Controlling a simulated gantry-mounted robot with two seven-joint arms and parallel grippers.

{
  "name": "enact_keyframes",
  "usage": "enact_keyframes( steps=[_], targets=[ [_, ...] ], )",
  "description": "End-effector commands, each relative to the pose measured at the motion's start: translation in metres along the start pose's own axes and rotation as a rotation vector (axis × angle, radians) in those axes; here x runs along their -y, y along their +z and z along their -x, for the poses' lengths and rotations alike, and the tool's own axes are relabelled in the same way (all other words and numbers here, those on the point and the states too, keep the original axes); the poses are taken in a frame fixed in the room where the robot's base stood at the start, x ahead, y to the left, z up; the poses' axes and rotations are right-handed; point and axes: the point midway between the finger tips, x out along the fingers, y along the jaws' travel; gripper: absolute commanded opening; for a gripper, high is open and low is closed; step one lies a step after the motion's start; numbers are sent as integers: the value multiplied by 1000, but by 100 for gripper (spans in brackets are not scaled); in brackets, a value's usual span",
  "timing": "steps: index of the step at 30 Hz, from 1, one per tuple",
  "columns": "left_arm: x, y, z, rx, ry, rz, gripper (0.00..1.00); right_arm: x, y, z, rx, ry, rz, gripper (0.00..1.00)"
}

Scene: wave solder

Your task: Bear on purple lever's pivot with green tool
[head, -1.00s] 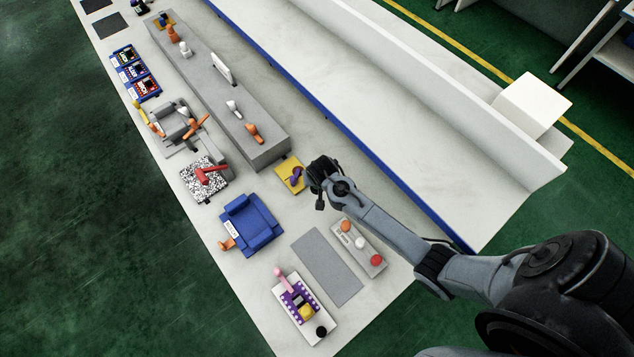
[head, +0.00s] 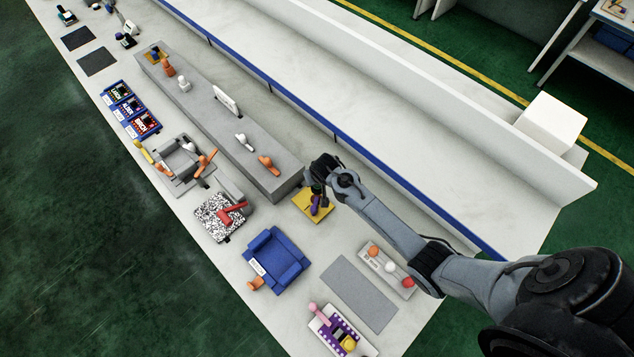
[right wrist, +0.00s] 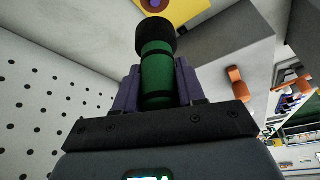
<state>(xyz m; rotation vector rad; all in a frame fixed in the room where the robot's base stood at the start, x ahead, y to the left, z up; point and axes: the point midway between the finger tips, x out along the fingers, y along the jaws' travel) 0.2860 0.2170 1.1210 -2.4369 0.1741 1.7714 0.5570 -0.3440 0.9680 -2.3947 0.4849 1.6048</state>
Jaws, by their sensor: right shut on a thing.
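The purple lever (head: 318,209) sits on a yellow plate (head: 303,204) near the right end of the long grey block. My right gripper (head: 318,186) is over the plate's upper edge, partly covering the lever. In the right wrist view, my right gripper (right wrist: 157,90) is shut on the green tool (right wrist: 157,76), which points away with its thick black end (right wrist: 156,38) outward. My left gripper is not in view.
The grey block (head: 225,135) with several small handles stands left of the yellow plate. A blue fixture (head: 275,260) and a grey mat (head: 358,293) lie nearer. A button box (head: 388,270) stands right of the mat. The white bench between plate and mat is clear.

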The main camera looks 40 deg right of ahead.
Motion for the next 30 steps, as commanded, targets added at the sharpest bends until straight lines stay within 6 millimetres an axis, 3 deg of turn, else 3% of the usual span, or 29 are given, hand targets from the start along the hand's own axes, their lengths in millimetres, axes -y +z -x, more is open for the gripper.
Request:
enact_keyframes(
  steps=[16, 30],
  targets=[
    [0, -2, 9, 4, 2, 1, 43, 1, -2, 4, 0, -1, -1, 0],
    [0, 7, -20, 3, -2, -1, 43, 2, 16, -40, 0, -2, 0, 0]
  ],
)
